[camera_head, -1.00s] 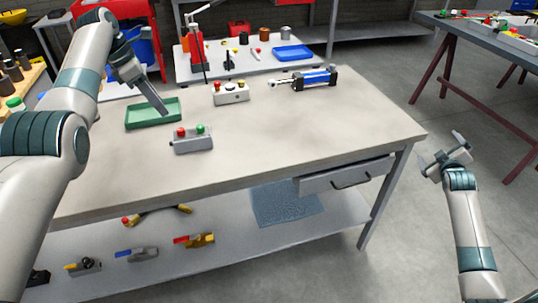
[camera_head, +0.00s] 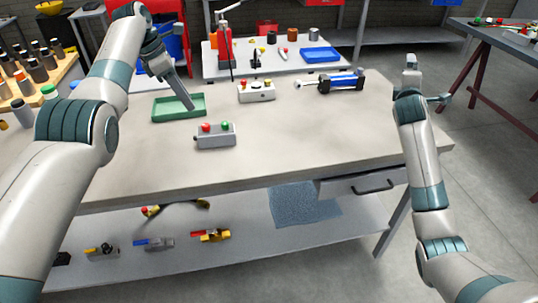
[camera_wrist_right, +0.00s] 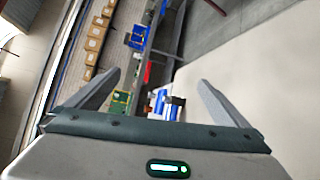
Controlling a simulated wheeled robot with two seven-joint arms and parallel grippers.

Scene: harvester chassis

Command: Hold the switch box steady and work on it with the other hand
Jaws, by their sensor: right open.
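A grey switch box (camera_head: 216,140) with a red and a green button stands on the workbench. A second, paler switch box (camera_head: 257,95) with several knobs stands behind it to the right. My left gripper (camera_head: 188,105) points down over the green tray, behind and left of the grey box and apart from both boxes. Its fingers are seen edge-on, so their gap cannot be judged. My right gripper (camera_head: 428,80) is open and empty at the right end of the bench, far from both boxes. It also shows in the right wrist view (camera_wrist_right: 158,78), its fingers apart.
The green tray (camera_head: 166,115) lies left on the workbench (camera_head: 310,145). A blue cylinder (camera_head: 340,83) lies at the back right; it appears between the fingers in the wrist view (camera_wrist_right: 165,103). The bench front and right are clear. Several tools lie on the lower shelf (camera_head: 240,262).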

